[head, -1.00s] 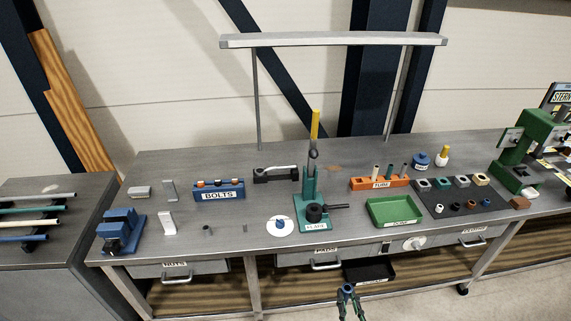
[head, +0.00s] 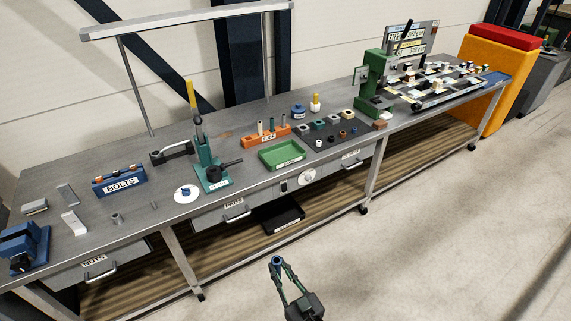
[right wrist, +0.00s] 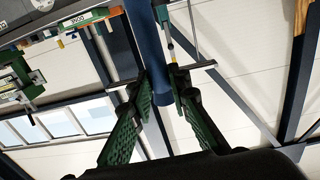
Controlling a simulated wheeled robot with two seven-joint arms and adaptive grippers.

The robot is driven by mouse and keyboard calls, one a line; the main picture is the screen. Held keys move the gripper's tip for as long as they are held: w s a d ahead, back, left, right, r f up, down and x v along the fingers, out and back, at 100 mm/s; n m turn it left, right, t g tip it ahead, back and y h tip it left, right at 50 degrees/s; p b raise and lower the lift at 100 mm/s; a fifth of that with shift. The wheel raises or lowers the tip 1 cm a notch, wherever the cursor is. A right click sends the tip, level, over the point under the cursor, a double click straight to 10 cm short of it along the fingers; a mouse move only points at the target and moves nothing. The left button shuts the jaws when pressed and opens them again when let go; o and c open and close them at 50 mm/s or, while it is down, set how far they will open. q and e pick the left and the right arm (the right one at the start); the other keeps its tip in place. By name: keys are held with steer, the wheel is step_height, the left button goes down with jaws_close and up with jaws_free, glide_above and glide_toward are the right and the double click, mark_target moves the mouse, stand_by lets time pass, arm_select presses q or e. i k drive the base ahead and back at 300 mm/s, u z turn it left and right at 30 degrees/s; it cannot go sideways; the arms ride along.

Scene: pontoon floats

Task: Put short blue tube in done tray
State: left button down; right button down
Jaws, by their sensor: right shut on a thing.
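My right gripper (head: 279,262) is in front of the bench, above the floor, low in the head view. It is shut on the short blue tube (head: 277,260). The right wrist view shows the blue tube (right wrist: 158,50) between the two green fingers (right wrist: 160,82), running up past the frame's top. The green done tray (head: 283,150) lies on the bench near its front edge, farther back than the gripper and apart from it. The tray looks empty. My left gripper is not in view.
An orange tube rack (head: 252,142) stands behind the tray. A green press (head: 208,165) stands left of it, a dark mat (head: 330,140) with small parts right of it. A black bin (head: 279,218) sits below the bench top. Open floor lies right.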

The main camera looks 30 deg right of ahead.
mark_target(282, 156)
steer(key=z, duration=0.7)
steer(key=i, duration=1.55)
steer(key=u, duration=0.6)
